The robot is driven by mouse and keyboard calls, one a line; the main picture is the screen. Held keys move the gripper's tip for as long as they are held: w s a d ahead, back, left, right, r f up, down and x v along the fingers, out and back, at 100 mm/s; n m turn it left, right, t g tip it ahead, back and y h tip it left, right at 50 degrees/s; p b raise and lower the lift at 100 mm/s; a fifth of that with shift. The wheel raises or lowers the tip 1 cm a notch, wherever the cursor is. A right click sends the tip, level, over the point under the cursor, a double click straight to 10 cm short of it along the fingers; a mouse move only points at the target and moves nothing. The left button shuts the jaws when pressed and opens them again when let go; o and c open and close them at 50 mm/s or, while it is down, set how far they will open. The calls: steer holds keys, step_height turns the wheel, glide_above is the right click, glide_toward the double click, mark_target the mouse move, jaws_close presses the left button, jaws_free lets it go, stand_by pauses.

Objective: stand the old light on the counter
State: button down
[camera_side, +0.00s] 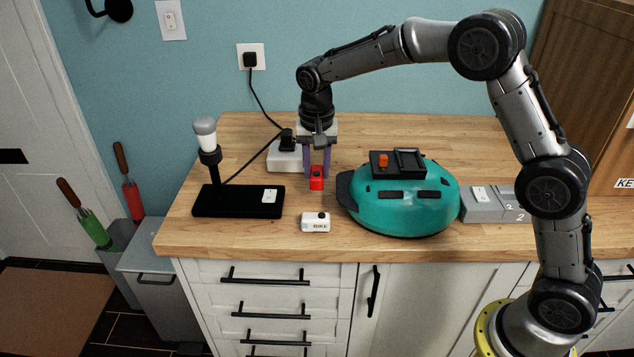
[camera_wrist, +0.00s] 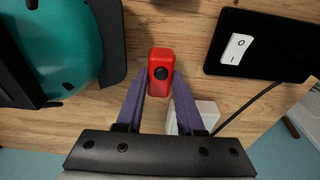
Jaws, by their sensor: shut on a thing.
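A small red light (camera_side: 316,181) with a dark round spot on its face is between the fingertips of my gripper (camera_side: 316,170). My gripper is shut on it, with its purple fingers pointing down. In the wrist view the red light (camera_wrist: 161,65) sits at the fingertips of my gripper (camera_wrist: 160,92). It is upright, at or just above the wooden counter (camera_side: 240,135); I cannot tell whether it touches. A teal helmet (camera_side: 405,205) with a black mount (camera_side: 397,162) on top stands to its right. A small white labelled unit (camera_side: 315,222) lies in front of it.
Left stands a black base (camera_side: 237,203) with a white switch and a lamp-like post (camera_side: 207,140). A white power block (camera_side: 285,157) with plug and cable is behind. A grey box (camera_side: 483,204) is right of the helmet. Bare counter shows around the red light.

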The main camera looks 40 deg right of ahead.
mark_target(317, 173)
steer(key=shift+f, duration=1.85)
steer(key=shift+f, duration=0.1)
steer(key=c, duration=0.5)
jaws_free()
steer(key=shift+c, duration=0.2)
steer(key=r, duration=0.8)
steer(key=s+a+r, duration=0.1)
steer(key=r, duration=0.3)
steer(key=shift+s+r, duration=0.1)
steer(key=shift+r, duration=0.05)
steer(key=s+d+r+n+t, duration=0.1)
steer(key=s+d+r+n, duration=0.1)
steer(key=s+r, duration=0.5)
steer(key=s+f+n+t, duration=0.1)
steer(key=s+f+n, duration=0.2)
steer(key=s, duration=0.9)
steer(key=s+d+f+n+t+y, duration=0.1)
steer(key=s+n, duration=0.3)
steer(key=s, duration=0.9)
steer(key=shift+s+d+f+t, duration=0.15)
steer(key=shift+s+f+t, duration=0.1)
steer(key=shift+f+t, duration=0.6)
